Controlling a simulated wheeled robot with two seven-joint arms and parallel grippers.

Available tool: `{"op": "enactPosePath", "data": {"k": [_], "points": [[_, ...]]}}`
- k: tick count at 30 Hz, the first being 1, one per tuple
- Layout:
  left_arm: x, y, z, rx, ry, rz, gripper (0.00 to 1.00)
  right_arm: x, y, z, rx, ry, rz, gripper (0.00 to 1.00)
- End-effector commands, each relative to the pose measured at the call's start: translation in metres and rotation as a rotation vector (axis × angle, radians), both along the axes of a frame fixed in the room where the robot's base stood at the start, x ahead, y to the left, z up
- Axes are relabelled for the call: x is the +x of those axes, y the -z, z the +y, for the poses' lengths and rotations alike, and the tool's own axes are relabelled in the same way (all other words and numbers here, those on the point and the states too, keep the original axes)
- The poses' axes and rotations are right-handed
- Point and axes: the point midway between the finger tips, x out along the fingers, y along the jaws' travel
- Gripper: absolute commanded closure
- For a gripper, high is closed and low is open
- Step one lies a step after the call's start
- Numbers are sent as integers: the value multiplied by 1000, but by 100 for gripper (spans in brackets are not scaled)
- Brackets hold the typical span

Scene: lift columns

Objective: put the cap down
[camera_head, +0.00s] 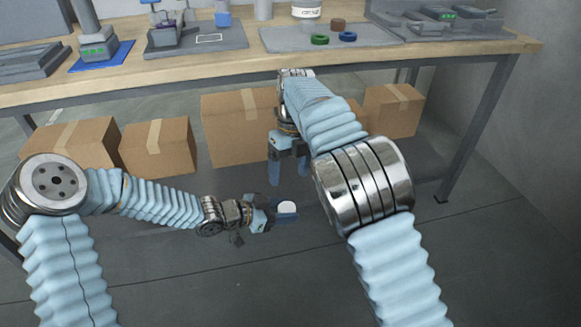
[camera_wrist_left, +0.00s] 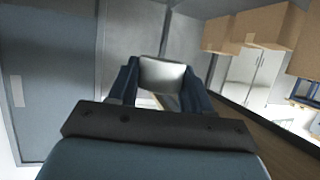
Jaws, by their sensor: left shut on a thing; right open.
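My left gripper (camera_head: 285,210) is shut on a white cap (camera_head: 287,206). It holds the cap in the air in front of the workbench, below the level of the bench top. In the left wrist view the cap (camera_wrist_left: 162,74) shows as a pale, rounded block between the two dark blue fingers. My right gripper (camera_head: 288,172) is open and empty, pointing down in front of the bench, above and close to the left gripper in the head view.
The wooden workbench (camera_head: 180,75) runs across the back. A blue mat (camera_head: 100,58) lies further left. Cardboard boxes (camera_head: 157,148) stand below the bench. The near floor is clear.

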Motion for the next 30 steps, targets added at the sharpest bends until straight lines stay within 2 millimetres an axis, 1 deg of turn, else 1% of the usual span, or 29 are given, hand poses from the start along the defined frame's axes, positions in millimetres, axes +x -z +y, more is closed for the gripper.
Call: {"op": "enactPosePath", "data": {"k": [5, 9, 15, 18, 21, 29, 30], "points": [[0, 0, 0, 0, 0, 0, 85, -6, 30, 2, -1, 0, 5, 23], [0, 0, 0, 0, 0, 0, 85, -10, 60, 3, -2, 0, 5, 23], [0, 0, 0, 0, 0, 0, 85, -15, 94, 5, -1, 0, 4, 23], [0, 0, 0, 0, 0, 0, 85, -17, 104, 6, -1, 0, 2, 23], [0, 0, 0, 0, 0, 0, 85, -18, 110, 7, 0, 0, 2, 23], [0, 0, 0, 0, 0, 0, 85, -18, 112, 7, 0, -1, 1, 23], [0, 0, 0, 0, 0, 0, 85, -18, 112, 7, 0, -1, 1, 25]]}}
